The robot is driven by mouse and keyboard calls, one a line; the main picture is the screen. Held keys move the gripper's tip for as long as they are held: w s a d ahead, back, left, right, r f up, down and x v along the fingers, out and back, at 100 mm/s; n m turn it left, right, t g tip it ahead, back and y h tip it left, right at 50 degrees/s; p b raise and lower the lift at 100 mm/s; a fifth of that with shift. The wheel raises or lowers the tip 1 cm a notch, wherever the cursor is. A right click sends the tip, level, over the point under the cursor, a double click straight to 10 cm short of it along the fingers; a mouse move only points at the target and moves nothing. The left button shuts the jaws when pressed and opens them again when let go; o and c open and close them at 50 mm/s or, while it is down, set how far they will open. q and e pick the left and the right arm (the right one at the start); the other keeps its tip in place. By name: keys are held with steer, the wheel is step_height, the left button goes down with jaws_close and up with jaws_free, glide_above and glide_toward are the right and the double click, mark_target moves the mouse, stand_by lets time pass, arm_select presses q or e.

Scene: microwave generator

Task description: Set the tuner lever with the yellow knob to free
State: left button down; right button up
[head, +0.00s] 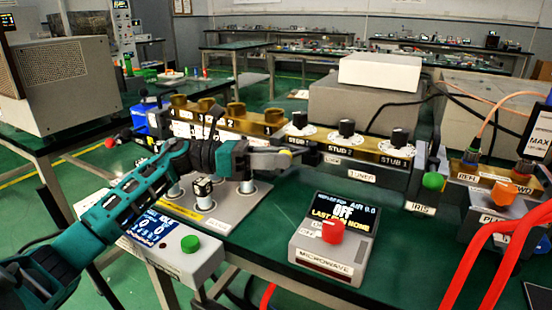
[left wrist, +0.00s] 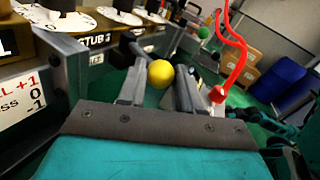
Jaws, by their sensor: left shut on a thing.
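The yellow knob (left wrist: 160,73) of the tuner lever shows in the left wrist view, between the two fingers of my left gripper (left wrist: 158,88). The left gripper is shut on it.
Stub dials (head: 347,128) line the tuner's top. A microwave control box (head: 327,247) with a red knob stands in front on the green table. A green knob (head: 433,181) marks the iris to the right. Thick red hoses (head: 488,255) curve at the right front.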

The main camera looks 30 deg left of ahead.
arm_select(q)
steer(key=c, duration=1)
jaws_free()
steer(key=shift+d, duration=0.3)
steer(key=shift+o, duration=1.1)
steer(key=shift+a, duration=0.15)
arm_select(e)
steer(key=shift+f, duration=0.1)
arm_select(q)
steer(key=shift+r, duration=0.1)
step_height(320, 180, up, 20)
steer(key=p, duration=0.4)
steer(key=shift+p, duration=0.4)
arm_select(e)
steer(key=r, duration=0.1)
steer(key=d, duration=0.1)
steer(key=r, duration=0.1)
steer(key=shift+s+d+r+h, duration=0.15)
steer(key=shift+s+r+h, duration=0.1)
steer(key=shift+r+h, duration=0.1)
steer(key=shift+c, duration=0.2)
